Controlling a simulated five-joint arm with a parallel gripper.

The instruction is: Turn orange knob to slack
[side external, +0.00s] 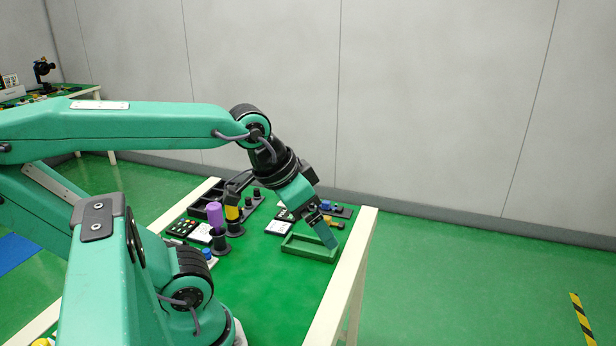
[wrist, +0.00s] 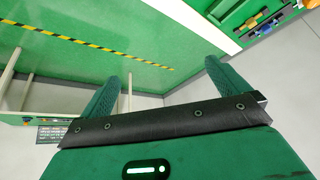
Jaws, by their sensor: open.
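A small orange knob (side external: 338,225) shows in the side external view at the right end of the dark panels, just behind my gripper and partly hidden by it. Its setting cannot be read. My gripper (side external: 325,236) points down and to the right over the green tray, near the table's right edge. In the wrist view the two fingers of my gripper (wrist: 166,75) are wide apart with nothing between them. A small orange part and blue parts show on a dark panel (wrist: 268,22) at the upper right, away from the fingers.
A green open tray (side external: 307,248) lies under my gripper. A purple cylinder (side external: 215,214) and a yellow cylinder (side external: 232,208) stand in dark holders to the left. A white table edge (side external: 358,232) is close on the right. The front of the green tabletop is clear.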

